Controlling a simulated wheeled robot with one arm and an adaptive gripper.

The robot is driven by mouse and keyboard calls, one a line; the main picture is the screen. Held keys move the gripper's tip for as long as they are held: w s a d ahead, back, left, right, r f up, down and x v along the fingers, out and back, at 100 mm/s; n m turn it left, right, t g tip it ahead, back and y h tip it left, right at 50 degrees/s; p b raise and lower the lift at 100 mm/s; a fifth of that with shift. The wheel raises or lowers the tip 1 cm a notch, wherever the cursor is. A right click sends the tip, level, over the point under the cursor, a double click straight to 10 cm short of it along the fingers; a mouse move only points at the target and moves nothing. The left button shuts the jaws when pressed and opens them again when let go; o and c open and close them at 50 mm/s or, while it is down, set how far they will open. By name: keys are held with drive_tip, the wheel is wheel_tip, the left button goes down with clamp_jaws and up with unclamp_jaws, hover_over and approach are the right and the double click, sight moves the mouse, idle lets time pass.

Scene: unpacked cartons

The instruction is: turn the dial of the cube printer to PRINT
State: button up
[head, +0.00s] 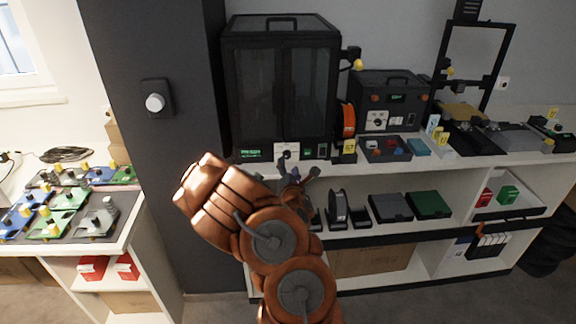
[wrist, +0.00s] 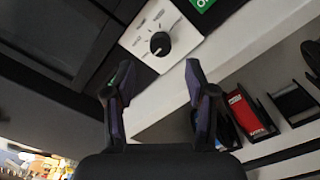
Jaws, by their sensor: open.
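The large black enclosed printer (head: 280,85) stands on the white shelf, and its lower front also shows in the wrist view (wrist: 55,35). Its white dial panel (wrist: 160,35) carries a round black dial (wrist: 160,44) with small marks around it. The marks' wording is too small to read, so I cannot tell the setting. In the head view the panel (head: 288,149) is partly hidden by my gripper (head: 298,173). In the wrist view my gripper (wrist: 150,82) is open and empty, its fingertips apart from the dial and below it in the picture.
A smaller black machine (head: 390,92) with its own dial panel stands to the right, beyond an orange spool (head: 348,120). A green label (wrist: 203,4) sits beside the dial panel. Spools and trays fill the shelf below. A dark pillar (head: 165,190) stands left.

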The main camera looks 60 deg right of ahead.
sight(288, 156)
drive_tip(key=shift+d+f+b, duration=0.1)
drive_tip(key=shift+f+b, duration=0.05)
drive_tip(key=shift+b, duration=0.65)
drive_tip(key=x, duration=0.3)
drive_tip(key=shift+d+r, duration=0.25)
drive_tip(key=shift+r, duration=0.1)
drive_tip(key=shift+x, duration=0.9)
drive_tip(key=shift+w+f, duration=0.1)
clamp_jaws()
